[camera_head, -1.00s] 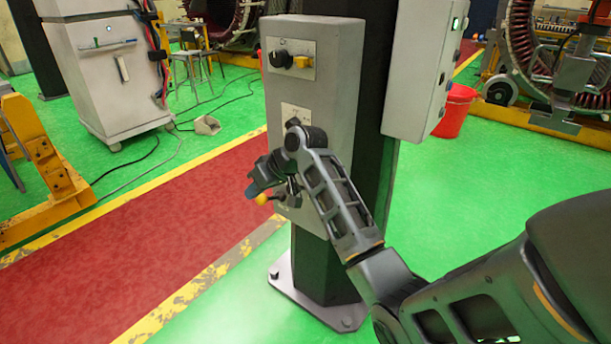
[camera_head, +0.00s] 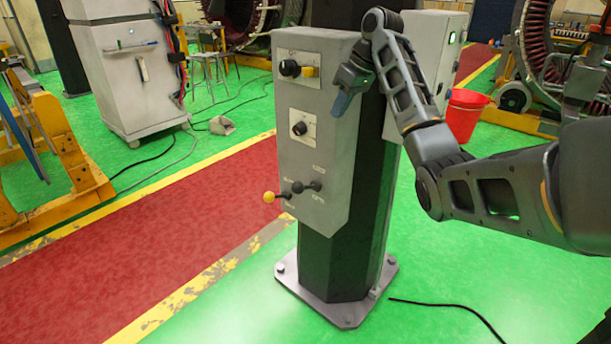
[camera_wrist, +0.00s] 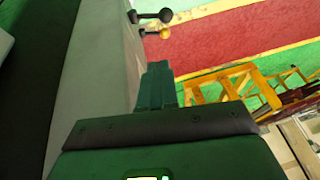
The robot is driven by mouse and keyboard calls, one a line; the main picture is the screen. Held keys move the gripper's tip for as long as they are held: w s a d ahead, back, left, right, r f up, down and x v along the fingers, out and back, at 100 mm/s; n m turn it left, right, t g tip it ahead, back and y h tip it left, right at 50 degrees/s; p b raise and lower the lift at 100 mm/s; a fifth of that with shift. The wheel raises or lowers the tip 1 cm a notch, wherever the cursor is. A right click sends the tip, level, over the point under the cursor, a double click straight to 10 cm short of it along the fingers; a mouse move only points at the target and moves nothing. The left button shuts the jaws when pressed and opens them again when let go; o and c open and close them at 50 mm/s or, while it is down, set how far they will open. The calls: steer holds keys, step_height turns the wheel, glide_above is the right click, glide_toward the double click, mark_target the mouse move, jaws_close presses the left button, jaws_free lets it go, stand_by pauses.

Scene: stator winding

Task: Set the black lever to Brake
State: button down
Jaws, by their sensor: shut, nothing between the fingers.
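The black lever (camera_head: 308,187) is low on the front of the grey control box (camera_head: 338,150), its black ball end pointing right. Beside it a yellow-knobbed lever (camera_head: 270,197) points left. The small labels around both levers are too small to read. In the wrist view the black lever (camera_wrist: 164,16) and the yellow knob (camera_wrist: 165,33) stick out from the box near the top. My gripper (camera_head: 340,104) is shut and empty, up beside the box's right edge, above and apart from the levers. Its closed fingers also show in the wrist view (camera_wrist: 158,72).
Higher on the box are a black-and-yellow switch pair (camera_head: 298,69) and a black rotary knob (camera_head: 300,128). The box is on a dark column (camera_head: 345,260) with a bolted base plate. A red bucket (camera_head: 463,115) stands behind.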

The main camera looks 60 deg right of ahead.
steer(key=shift+w+f, duration=0.1)
steer(key=b, duration=0.4)
glide_above(306, 187)
steer(key=a, duration=0.2)
step_height(306, 187, down, 21)
steer(key=shift+s+f, duration=0.25)
steer(key=shift+f, duration=0.2)
